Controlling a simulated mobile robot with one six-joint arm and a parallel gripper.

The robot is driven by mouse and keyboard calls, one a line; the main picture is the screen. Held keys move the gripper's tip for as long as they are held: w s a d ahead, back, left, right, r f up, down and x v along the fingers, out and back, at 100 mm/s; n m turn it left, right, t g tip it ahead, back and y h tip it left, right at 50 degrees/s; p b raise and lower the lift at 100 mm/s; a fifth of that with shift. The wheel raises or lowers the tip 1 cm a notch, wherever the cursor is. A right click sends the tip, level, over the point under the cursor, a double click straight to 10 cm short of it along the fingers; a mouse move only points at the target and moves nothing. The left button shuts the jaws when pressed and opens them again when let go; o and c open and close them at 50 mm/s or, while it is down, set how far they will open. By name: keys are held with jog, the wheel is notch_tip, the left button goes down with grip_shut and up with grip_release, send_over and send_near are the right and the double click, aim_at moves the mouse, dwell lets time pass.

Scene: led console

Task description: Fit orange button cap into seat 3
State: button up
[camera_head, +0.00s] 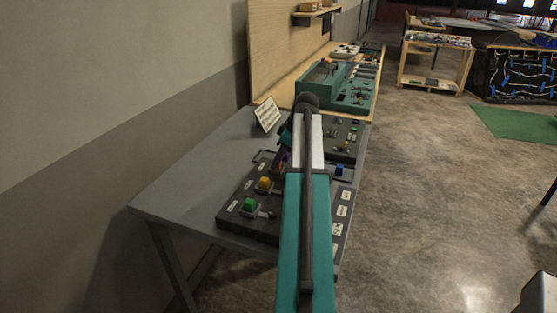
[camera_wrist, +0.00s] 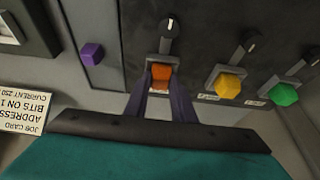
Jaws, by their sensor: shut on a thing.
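The orange button cap (camera_wrist: 160,76) is between the fingertips of my gripper (camera_wrist: 160,84) in the wrist view. The gripper is shut on it. The cap is at a square grey seat below a lever (camera_wrist: 170,28) on the dark console (camera_wrist: 205,38); I cannot tell whether it is fully down in the seat. In the head view my arm covers the cap and that seat, and the console (camera_head: 236,224) shows on the grey table.
A yellow cap (camera_wrist: 228,85) and a green cap (camera_wrist: 284,95) sit in seats to the right, with levers beside them. A loose-looking purple cap (camera_wrist: 92,53) is at left. A job card (camera_wrist: 22,108) stands nearby. The table (camera_head: 180,192) is clear at left.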

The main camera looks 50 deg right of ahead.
jog(key=o, duration=1.1)
jog(key=shift+o, duration=0.2)
jog(key=shift+r, duration=0.15)
jog(key=b+v, duration=0.2)
jog(key=v, duration=1.1)
jog(key=shift+r, duration=0.25)
jog(key=shift+s, duration=0.1)
